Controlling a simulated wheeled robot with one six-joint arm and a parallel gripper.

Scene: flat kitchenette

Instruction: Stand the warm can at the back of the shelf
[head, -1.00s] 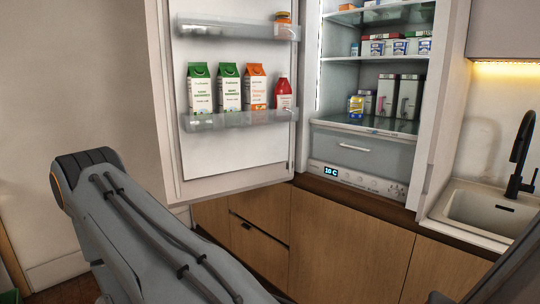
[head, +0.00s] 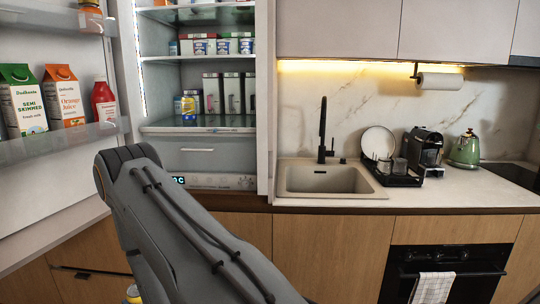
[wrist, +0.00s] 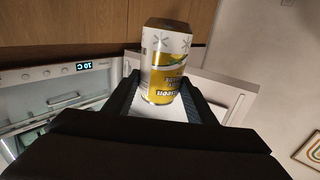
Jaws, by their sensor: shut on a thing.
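My gripper (wrist: 162,88) is shut on a yellow and white can (wrist: 168,62), with one finger on each side of it. The wrist picture is upside down, and the can's lettering is too, so the can looks roughly upright. In the head view a small yellow part of the can (head: 133,294) shows at the bottom edge, beside my arm. The fridge is open. Its lowest glass shelf (head: 165,124) holds small yellow and blue cans (head: 185,105) at the left. My gripper is below and in front of that shelf.
The open fridge door (head: 45,180), with cartons and a red bottle (head: 103,100), is at left. A sink (head: 325,181) and dish rack (head: 393,178) are right.

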